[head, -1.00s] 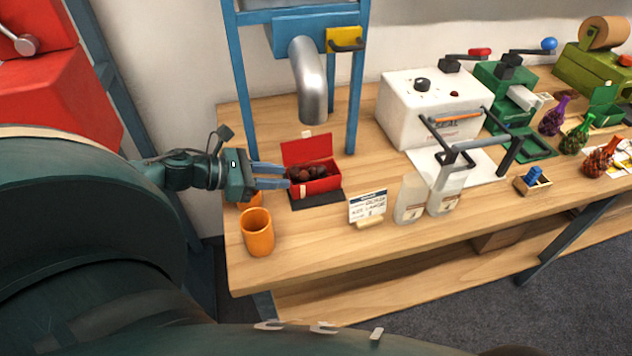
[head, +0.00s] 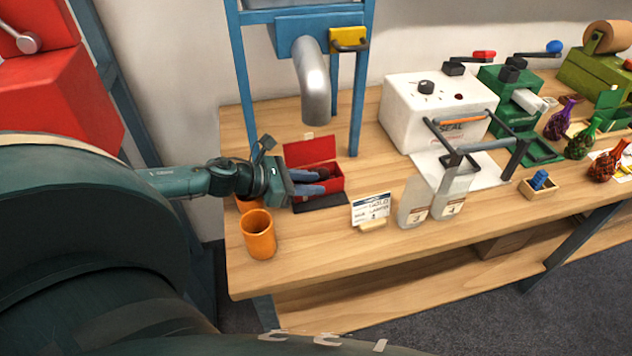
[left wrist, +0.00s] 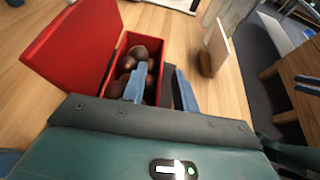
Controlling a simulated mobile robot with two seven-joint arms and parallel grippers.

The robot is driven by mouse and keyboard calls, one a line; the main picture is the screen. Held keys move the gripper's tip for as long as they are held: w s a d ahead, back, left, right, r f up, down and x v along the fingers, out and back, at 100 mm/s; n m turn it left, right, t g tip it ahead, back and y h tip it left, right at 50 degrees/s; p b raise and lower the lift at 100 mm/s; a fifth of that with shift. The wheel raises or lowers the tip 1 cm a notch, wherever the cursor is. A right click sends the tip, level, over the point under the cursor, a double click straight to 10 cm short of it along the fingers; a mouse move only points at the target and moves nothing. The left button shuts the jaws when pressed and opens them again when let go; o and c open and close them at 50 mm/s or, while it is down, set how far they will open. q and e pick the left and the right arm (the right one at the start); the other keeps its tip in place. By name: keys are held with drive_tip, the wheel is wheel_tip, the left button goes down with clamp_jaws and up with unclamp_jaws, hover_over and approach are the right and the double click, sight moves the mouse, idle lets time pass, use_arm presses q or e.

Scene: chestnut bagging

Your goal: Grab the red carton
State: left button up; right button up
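The red carton (head: 335,184) stands on a dark pad on the bench, below the metal spout, with its lid tilted up at the back. In the left wrist view the carton (left wrist: 114,72) holds several brown chestnuts (left wrist: 146,54). My left gripper (head: 322,181) reaches in from the left. In the left wrist view its fingers (left wrist: 160,73) are apart, one inside the carton over the chestnuts and one outside its near wall. The wall lies between them; I see no clear grip. The gripper hides part of the carton in the head view.
Orange cups (head: 258,234) stand close to the left arm. The metal spout (head: 312,85) hangs above from a blue frame (head: 243,75).

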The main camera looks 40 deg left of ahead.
use_arm(q)
drive_tip(key=shift+w+d+f, duration=0.25)
drive_tip(key=shift+w+d, duration=0.15)
drive_tip(key=shift+w, duration=0.05)
drive_tip(key=shift+c, duration=0.6)
clamp_jaws()
